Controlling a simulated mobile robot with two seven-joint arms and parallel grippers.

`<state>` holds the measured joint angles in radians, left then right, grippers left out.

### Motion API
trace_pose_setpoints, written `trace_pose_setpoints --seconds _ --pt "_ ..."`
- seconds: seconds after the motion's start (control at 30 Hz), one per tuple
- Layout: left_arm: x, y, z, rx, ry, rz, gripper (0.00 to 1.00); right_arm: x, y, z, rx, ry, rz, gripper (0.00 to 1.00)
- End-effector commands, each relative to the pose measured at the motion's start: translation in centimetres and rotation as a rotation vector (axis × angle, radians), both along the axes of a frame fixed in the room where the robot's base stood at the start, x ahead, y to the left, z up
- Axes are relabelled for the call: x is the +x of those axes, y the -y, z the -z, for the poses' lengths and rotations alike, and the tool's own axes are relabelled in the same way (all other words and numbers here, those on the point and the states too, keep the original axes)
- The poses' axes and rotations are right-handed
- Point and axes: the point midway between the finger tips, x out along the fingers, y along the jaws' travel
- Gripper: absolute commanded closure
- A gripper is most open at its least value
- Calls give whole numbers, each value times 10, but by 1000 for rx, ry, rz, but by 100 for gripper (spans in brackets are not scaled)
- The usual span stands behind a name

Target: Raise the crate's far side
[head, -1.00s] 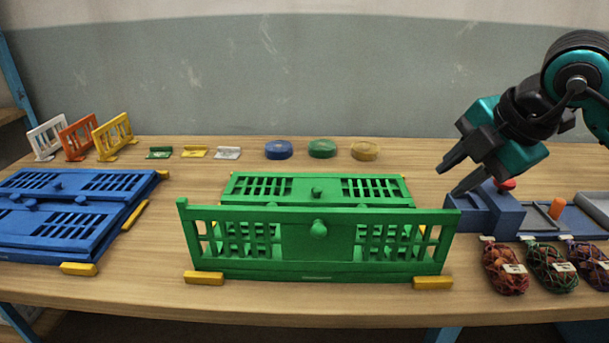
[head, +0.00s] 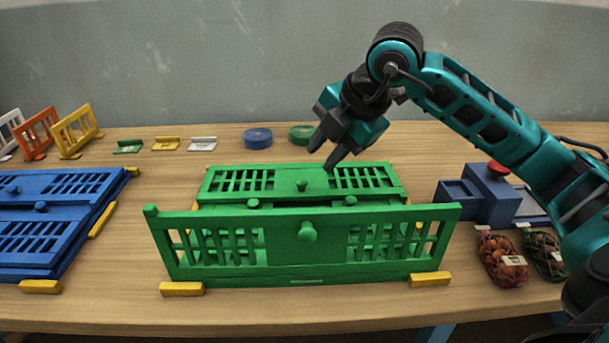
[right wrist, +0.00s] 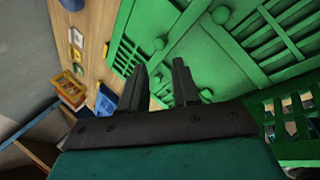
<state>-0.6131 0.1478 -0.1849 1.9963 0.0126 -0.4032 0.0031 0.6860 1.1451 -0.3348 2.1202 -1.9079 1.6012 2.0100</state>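The green crate's near side (head: 285,277) stands upright with a round knob (head: 307,232) on it. Its far side (head: 243,182) lies folded down flat and has a small knob (head: 302,186) in the middle. My right gripper (head: 322,161) is open and empty, above the far edge of the far side, close to its knob and slightly to the right. In the right wrist view, my right gripper's fingers (right wrist: 163,82) stand apart in front of green panels (right wrist: 195,50) with several knobs. My left gripper is not in view.
Blue folded crate panels (head: 60,215) lie at the left. Small yellow blocks (head: 182,289) stand at the green crate's corners. A blue disc (head: 257,138) and a green disc (head: 301,134) lie behind it. A blue device (head: 490,195) and net sacks (head: 503,262) are at the right.

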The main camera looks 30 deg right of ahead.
Motion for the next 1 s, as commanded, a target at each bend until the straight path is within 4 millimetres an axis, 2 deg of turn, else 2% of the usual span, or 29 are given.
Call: trace_pose_setpoints --seconds 0.03,0.2,0.4,0.83,1.0 --pt "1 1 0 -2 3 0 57 5 -2 12 3 -5 -1 69" --pt "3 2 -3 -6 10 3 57 22 -6 41 3 -4 -1 69" --pt "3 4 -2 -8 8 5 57 35 -9 63 1 -1 -1 69" --pt "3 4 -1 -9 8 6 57 39 -9 70 0 0 -1 70" --pt "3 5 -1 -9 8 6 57 39 -9 70 0 0 -1 86"
